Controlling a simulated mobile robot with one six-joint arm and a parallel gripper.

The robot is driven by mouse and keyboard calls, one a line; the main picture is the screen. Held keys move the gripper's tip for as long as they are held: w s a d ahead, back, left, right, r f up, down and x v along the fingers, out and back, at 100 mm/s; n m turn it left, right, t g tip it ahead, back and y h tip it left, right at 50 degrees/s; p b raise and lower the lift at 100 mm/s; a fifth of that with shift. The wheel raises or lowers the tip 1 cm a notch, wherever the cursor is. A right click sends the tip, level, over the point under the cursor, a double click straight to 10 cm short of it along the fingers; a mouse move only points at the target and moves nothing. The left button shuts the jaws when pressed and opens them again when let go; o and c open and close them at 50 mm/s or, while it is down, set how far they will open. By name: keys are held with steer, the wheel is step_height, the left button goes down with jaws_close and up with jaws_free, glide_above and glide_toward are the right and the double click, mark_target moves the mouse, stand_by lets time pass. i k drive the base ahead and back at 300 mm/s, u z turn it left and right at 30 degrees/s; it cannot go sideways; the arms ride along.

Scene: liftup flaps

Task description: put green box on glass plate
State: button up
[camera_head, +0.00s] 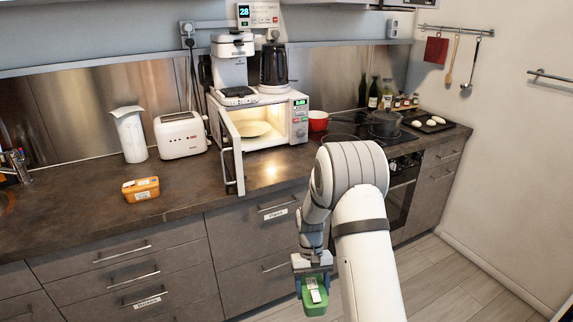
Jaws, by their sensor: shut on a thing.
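A green box (314,298) is at the bottom of the view, held by my gripper (312,278) in front of the lower cabinets and below the counter's height. My gripper is shut on the box; the fingertips are small and partly hidden. The glass plate (254,129) lies inside the lit microwave (299,119) on the counter. The microwave door (231,152) stands open, swung out toward the front left. My gripper is well apart from the microwave, lower and nearer to the camera.
An orange box (141,190) lies on the counter at the left, with a toaster (181,135) and a white container (130,136) behind it. A red pot (318,121) stands just right of the microwave. The counter in front of the microwave is mostly clear.

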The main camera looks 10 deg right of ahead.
mark_target(249, 130)
steer(key=i, duration=0.9)
